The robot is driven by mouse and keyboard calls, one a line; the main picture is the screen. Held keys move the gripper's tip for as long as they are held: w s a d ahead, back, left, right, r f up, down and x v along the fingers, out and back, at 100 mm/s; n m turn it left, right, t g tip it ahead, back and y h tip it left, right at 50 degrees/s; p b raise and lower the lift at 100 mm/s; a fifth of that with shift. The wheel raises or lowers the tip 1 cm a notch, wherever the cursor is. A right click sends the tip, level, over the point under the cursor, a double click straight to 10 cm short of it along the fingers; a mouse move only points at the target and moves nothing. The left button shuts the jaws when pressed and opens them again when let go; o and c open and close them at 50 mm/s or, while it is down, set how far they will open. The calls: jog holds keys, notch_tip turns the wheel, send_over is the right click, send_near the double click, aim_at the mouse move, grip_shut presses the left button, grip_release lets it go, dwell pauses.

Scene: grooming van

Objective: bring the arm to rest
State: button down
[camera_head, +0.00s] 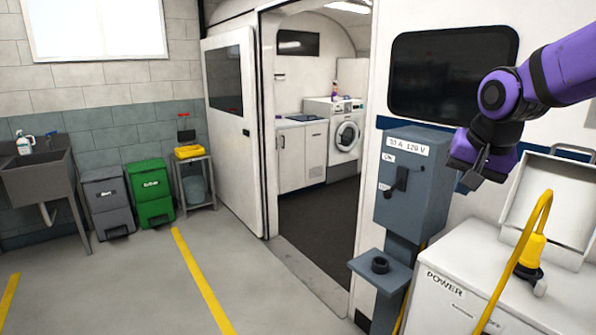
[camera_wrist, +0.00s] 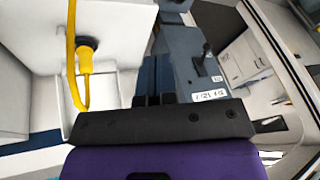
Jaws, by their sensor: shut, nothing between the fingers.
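My purple and black arm comes in from the right in the head view. My gripper (camera_head: 466,170) hangs in the air just right of the upper part of the grey power box (camera_head: 413,195). It is shut and holds nothing. In the wrist view my gripper (camera_wrist: 153,99) shows as two short dark fingers close together, with the power box (camera_wrist: 187,65) beyond them. The box carries a dark lever handle (camera_head: 401,179) on its front. From these views I cannot tell the exact gap between my gripper and the box.
A white cabinet marked POWER (camera_head: 460,290) stands at the lower right. A yellow plug (camera_head: 531,255) with a yellow cable (camera_head: 515,260) stands on it, before an open white lid (camera_head: 550,205). The van doorway (camera_head: 310,220) and floor on the left are clear.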

jog(key=s+r+n, duration=0.1)
jog(key=s+n, duration=0.4)
jog(key=s, duration=1.5)
jog(key=shift+s+r+n+t, duration=0.15)
jog(key=shift+s+n+t, duration=0.05)
jog(key=shift+n+t, duration=0.1)
dwell(0.7)
